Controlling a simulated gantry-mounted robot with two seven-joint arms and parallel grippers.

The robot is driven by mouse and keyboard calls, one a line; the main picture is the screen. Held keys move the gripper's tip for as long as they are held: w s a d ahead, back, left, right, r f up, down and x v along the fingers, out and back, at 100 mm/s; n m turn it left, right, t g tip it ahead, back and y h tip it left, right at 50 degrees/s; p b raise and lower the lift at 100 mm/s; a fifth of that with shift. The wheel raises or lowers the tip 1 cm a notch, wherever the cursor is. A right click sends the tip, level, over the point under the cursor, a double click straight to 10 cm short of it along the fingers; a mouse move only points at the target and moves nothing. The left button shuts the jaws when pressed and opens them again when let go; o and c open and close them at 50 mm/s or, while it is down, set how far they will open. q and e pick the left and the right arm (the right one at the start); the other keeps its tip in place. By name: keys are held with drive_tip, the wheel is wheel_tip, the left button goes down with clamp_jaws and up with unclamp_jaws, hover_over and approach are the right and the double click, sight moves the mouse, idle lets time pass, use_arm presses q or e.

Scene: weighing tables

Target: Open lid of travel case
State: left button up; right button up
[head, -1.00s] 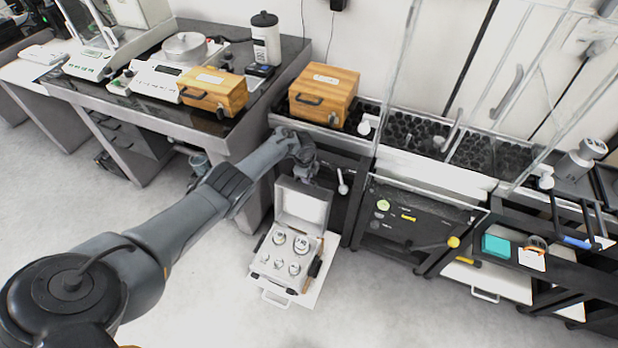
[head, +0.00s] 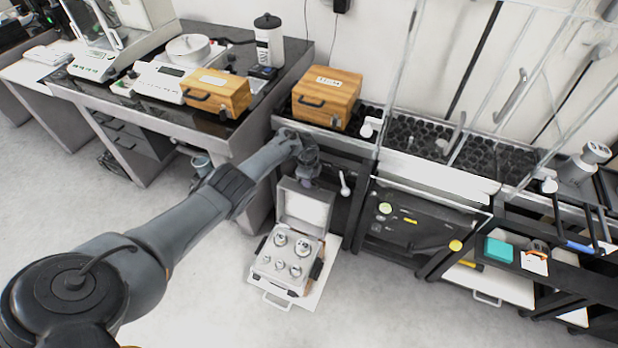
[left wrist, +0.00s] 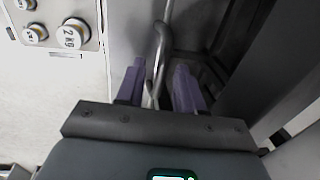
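The travel case (head: 285,265) stands on a white board on the floor in the head view. Its lid (head: 304,208) is raised at the back, and several silver weights sit in the case. In the left wrist view, part of the case with weights (left wrist: 72,38) shows at the top left. My left gripper (head: 308,178) is just behind and above the lid's top edge. In the left wrist view its two purple fingers (left wrist: 160,82) are apart. A thin grey rod-like part shows between and beyond them; I see no grip on it. My right gripper is not in view.
A dark bench leg and shelf frame stand close to my left gripper. A wooden box (head: 327,98) sits on the bench above it, and another wooden box (head: 216,93) is on the table at left. The floor (head: 190,300) in front is clear.

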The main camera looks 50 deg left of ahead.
use_arm(q)
wheel_tip(320, 180, up, 11)
drive_tip(key=s+p, duration=0.1)
drive_tip(key=p, duration=0.7)
drive_tip(key=shift+s+d+f, duration=0.15)
drive_tip(key=shift+s+d, duration=0.05)
drive_tip(key=shift+d, duration=0.1)
drive_tip(key=shift+f, duration=0.1)
